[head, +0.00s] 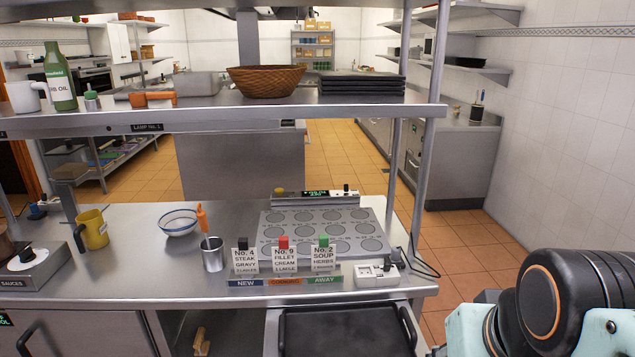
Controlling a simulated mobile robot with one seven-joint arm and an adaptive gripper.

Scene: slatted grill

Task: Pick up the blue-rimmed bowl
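The blue-rimmed bowl (180,222) is small and white with a blue line at its rim. It sits upright on the steel counter (135,265), left of the middle in the head view. My gripper is not in this view. Only a dark and pale-blue part of my arm shows at the lower right, well away from the bowl.
A shelf (210,116) runs above the counter.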

